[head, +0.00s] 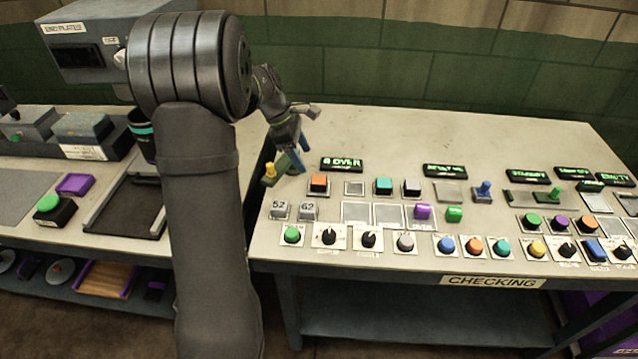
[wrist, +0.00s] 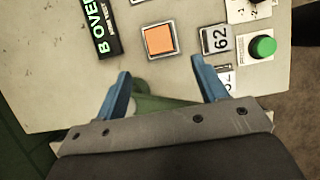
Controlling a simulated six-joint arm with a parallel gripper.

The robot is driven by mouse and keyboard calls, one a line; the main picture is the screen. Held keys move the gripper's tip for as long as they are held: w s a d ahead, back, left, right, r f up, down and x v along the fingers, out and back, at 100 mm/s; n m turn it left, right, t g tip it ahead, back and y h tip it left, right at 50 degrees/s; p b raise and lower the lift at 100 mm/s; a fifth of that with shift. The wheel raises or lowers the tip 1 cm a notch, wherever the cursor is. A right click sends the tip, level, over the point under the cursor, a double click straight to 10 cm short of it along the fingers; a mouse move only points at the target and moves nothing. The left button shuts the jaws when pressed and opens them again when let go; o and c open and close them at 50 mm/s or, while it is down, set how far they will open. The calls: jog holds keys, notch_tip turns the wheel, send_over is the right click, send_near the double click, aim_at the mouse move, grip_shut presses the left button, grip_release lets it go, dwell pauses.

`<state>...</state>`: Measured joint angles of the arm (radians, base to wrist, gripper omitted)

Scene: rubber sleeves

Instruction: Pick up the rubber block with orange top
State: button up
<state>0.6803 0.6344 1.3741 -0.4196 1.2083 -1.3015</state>
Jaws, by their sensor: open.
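My gripper (head: 288,163) is above the console's left edge, up and left of the block. In the wrist view my gripper (wrist: 161,68) shows two blue fingers spread apart, with the block not between them. A green piece (wrist: 170,112) shows behind the fingers; I cannot tell what it belongs to.
A black label panel with green letters (head: 342,164) is behind the block. Grey blocks marked 52 (head: 279,209) and 62 (head: 308,210) are in front. A teal-topped block (head: 383,186) is to the right. The console's back (head: 420,135) is clear.

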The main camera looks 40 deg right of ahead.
aim_at(318, 179)
jog(key=x, duration=0.9)
jog(key=shift+s+d+r, duration=0.1)
jog(key=shift+s+d, duration=0.1)
jog(key=shift+s, duration=0.05)
jog(key=shift+c, duration=0.3)
jog(key=c, duration=1)
